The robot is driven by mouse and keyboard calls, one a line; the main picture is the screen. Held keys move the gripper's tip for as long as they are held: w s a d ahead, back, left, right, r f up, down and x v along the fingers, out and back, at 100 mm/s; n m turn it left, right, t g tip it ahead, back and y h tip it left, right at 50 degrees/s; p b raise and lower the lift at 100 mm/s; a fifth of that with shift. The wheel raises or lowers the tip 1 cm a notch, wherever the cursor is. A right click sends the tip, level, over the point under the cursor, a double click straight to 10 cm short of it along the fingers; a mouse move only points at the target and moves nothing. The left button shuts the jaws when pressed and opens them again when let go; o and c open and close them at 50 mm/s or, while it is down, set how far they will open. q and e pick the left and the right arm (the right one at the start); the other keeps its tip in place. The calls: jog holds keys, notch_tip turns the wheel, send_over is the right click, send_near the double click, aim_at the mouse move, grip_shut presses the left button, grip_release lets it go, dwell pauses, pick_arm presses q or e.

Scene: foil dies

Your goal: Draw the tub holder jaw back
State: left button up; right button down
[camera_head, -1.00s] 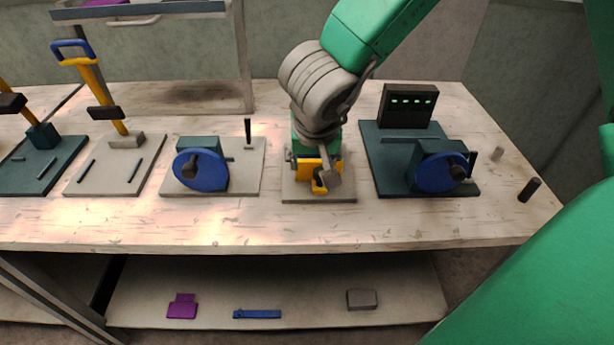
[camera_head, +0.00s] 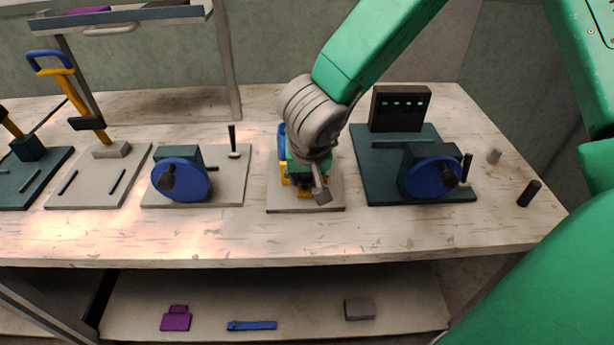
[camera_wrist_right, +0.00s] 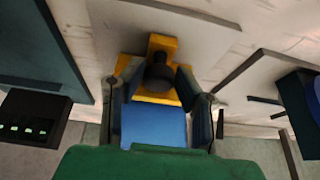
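The tub holder stands on a beige plate (camera_head: 308,207) at the middle of the bench, mostly hidden by my right arm in the head view. In the right wrist view it shows a yellow part (camera_wrist_right: 163,43) with a dark round knob (camera_wrist_right: 158,73), and a blue block (camera_wrist_right: 154,124) nearer the camera. I cannot tell for sure which part is the jaw. My right gripper (camera_wrist_right: 159,82) points down over the holder. Its fingers stand apart on either side of the knob, with no clear contact. My left gripper is not in view.
A fixture with a blue wheel (camera_head: 181,180) stands to the left, and a dark one with another blue wheel (camera_head: 431,178) and a display box (camera_head: 400,108) to the right. Yellow-handled levers stand further left. The bench front (camera_head: 220,235) is clear.

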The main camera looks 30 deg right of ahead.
jog(key=shift+s+d+f, duration=0.1)
jog(key=shift+d+f, duration=0.3)
jog(key=shift+d, duration=0.1)
jog(key=shift+p, duration=0.3)
jog(key=shift+w+a+r+p, duration=0.35)
jog(key=shift+w+r+p, duration=0.1)
jog(key=shift+p, duration=0.65)
jog(key=shift+w+p, duration=0.3)
jog(key=shift+p, duration=0.05)
jog(key=shift+w+d, duration=0.2)
jog(key=shift+w, duration=0.1)
jog(key=shift+w+d+f, duration=0.1)
jog(key=shift+d, duration=0.35)
jog(key=c, duration=1.2)
grip_release()
jog(key=shift+w+a+h, duration=0.1)
jog(key=shift+w+h, duration=0.1)
jog(key=shift+h, duration=0.1)
jog(key=shift+w+f, duration=0.2)
jog(key=shift+w, duration=0.1)
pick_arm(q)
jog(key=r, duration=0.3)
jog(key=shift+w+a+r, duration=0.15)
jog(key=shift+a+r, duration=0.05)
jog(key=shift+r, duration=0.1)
pick_arm(e)
jog(key=shift+s+d+r, duration=0.1)
jog(key=shift+s+d, duration=0.05)
jog(key=shift+d, duration=0.05)
